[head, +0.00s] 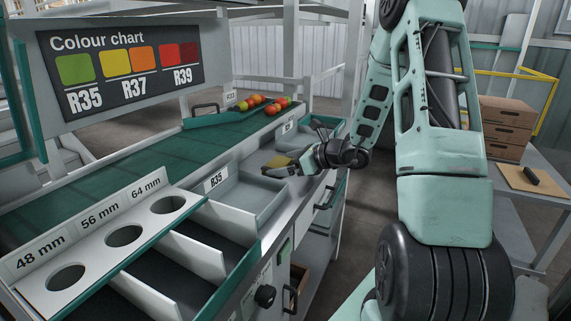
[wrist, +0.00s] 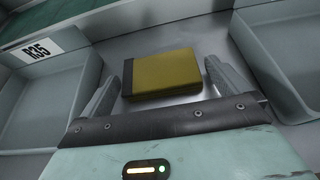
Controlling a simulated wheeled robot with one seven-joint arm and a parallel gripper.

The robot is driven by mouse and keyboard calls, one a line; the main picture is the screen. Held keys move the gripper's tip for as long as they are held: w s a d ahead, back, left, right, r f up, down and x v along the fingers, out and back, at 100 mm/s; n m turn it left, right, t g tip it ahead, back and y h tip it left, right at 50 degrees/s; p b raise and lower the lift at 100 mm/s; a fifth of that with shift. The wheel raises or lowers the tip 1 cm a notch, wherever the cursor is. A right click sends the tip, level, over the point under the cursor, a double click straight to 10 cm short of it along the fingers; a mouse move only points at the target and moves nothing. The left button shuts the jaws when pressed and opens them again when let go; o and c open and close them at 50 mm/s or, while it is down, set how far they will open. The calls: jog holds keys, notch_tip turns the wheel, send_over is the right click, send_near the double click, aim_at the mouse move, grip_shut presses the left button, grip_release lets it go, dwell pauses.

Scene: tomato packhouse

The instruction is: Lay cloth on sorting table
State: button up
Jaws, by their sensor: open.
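A folded olive-yellow cloth (wrist: 162,73) with a dark strip along its left end appears flat on a bare grey metal part of the sorting table (wrist: 150,43), between two trays. In the head view the cloth (head: 279,161) shows as a small yellow patch beside my gripper (head: 287,170), partly hidden by it. In the wrist view my gripper (wrist: 168,66) is open. One finger is left of the cloth and the other is right of it, with gaps at both sides. The cloth's near edge is close to the gripper's dark front bar.
A grey tray (head: 232,205) labelled R35 is on the near side of my gripper. A sizing board (head: 105,240) with three holes stands front left.

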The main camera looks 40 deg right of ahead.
jog(key=v, duration=1.2)
jog(key=shift+p, duration=0.3)
